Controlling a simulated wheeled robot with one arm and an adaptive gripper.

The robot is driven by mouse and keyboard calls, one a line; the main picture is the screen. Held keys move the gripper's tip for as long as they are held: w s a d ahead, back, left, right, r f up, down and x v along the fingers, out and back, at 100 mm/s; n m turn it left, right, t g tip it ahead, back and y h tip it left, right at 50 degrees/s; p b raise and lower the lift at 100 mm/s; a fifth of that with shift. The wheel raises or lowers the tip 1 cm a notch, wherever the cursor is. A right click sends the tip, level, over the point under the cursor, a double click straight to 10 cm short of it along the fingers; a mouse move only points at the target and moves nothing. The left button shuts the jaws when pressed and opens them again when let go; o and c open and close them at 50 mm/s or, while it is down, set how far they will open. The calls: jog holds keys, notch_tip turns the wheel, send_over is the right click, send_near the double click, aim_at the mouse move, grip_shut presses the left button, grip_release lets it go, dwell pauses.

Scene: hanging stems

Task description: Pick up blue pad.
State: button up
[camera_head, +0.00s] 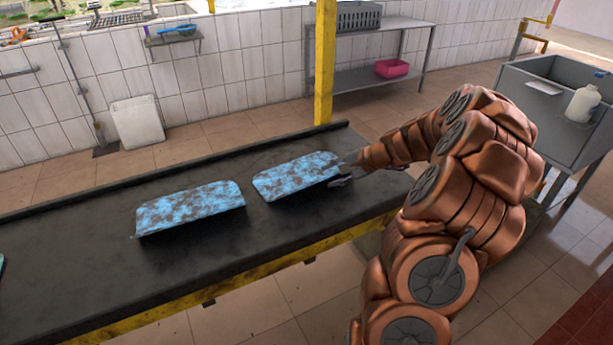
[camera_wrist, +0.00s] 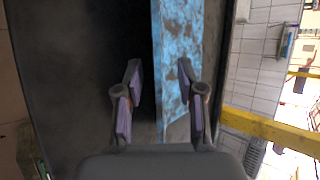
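A blue pad with brown-grey blotches (camera_head: 296,176) lies on the dark belt (camera_head: 330,222), the right one of two alike. My gripper (camera_head: 345,172) is at its right end, low over the belt. In the wrist view my gripper (camera_wrist: 159,75) is open, with its two fingers apart. The blue pad (camera_wrist: 180,45) runs up from between the fingers, and the right finger overlaps it in the picture. Whether the fingers touch it I cannot tell. A second blue pad (camera_head: 190,207) lies to the left on the belt, apart from the first.
The belt has a yellow side rail (camera_head: 235,267) and a raised dark back edge (camera_head: 180,170). A yellow post (camera_head: 325,60) stands behind it. A grey sink cart (camera_head: 540,105) with a white bottle (camera_head: 583,103) is at the right. Another blue piece shows at the far left edge.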

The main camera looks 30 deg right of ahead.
jog(key=shift+x, duration=1.45)
grip_shut()
